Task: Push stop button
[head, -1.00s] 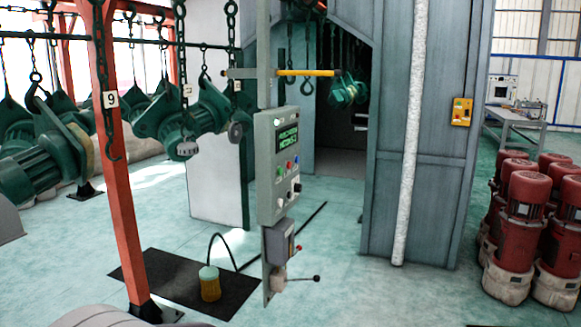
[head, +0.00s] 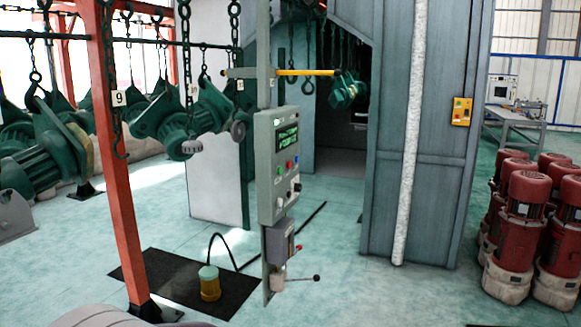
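A grey control box (head: 264,150) is mounted on an upright post near the middle of the head view. It has a lit screen (head: 287,138) with green text. Below the screen are small buttons: a green one (head: 279,171), a red one (head: 289,166) and a blue one (head: 296,160). Their labels are too small to read. A black knob (head: 297,187) sits lower down. A yellow box (head: 461,111) with small coloured buttons is on the grey wall at the right. Neither of my grippers is in view.
Green motors (head: 45,160) hang on chains at the left, behind a red post (head: 118,170). A lever (head: 302,278) sticks out low on the control post. Red pumps (head: 525,205) stand at the right. The floor (head: 400,300) between is mostly clear.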

